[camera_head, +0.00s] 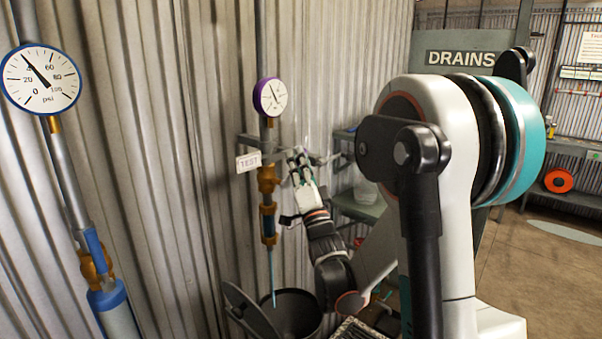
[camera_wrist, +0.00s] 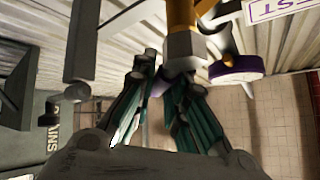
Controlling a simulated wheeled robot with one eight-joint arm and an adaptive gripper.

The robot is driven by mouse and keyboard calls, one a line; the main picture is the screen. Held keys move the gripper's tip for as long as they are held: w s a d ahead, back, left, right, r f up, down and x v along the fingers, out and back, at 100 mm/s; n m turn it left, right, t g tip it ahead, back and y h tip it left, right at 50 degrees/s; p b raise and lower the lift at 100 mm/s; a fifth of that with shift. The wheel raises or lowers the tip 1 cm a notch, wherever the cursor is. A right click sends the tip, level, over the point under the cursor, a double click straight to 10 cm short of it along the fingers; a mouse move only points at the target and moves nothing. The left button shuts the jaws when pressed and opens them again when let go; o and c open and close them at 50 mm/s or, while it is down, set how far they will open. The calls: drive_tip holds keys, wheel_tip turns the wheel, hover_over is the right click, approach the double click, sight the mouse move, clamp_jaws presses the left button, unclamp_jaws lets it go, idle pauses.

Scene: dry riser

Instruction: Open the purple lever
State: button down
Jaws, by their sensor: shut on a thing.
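My gripper (camera_head: 299,160) is at the pipe below the purple-rimmed gauge (camera_head: 271,97) and right of the TEST sign (camera_head: 248,162). In the wrist view my gripper (camera_wrist: 166,78) has its two green-and-grey fingers closed in on a small purple piece (camera_wrist: 159,88), which looks like the purple lever. Most of the lever is hidden by the fingers, and its angle cannot be told. Just beyond the fingertips is a grey hex fitting on a brass pipe (camera_wrist: 183,45). In the head view the lever is too small and covered to make out.
A thin bluish stream (camera_head: 272,277) runs from the brass valve pipe (camera_head: 267,205) towards a dark bin (camera_head: 297,312) with its lid tilted open. A blue-rimmed gauge (camera_head: 40,78) and blue pipe stand at left. A grey bracket (camera_wrist: 122,20) runs close to the fingers.

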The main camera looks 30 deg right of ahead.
drive_tip(key=n+y, duration=0.1)
drive_tip(key=n+t+y, duration=0.1)
drive_tip(key=n+y, duration=0.1)
drive_tip(key=a+n+y, duration=0.1)
drive_tip(key=n, duration=0.1)
drive_tip(key=shift+s+r+t+b, duration=0.25)
drive_tip(key=shift+r+t+b, duration=0.05)
drive_tip(key=shift+r+b, duration=0.1)
drive_tip(key=shift+s+a+r+n+y, duration=0.15)
drive_tip(key=shift+a+n+y, duration=0.15)
drive_tip(key=shift+n+y, duration=0.8)
drive_tip(key=shift+a+r+n+y, duration=0.1)
drive_tip(key=shift+a+n+y, duration=0.15)
drive_tip(key=shift+n+y, duration=0.85)
drive_tip(key=shift+s+a+r+n+y, duration=0.15)
drive_tip(key=shift+a+n+y, duration=0.15)
drive_tip(key=shift+n+y, duration=0.8)
drive_tip(key=c, duration=1.6)
unclamp_jaws()
drive_tip(key=v, duration=1.2)
drive_tip(key=shift+r, duration=0.1)
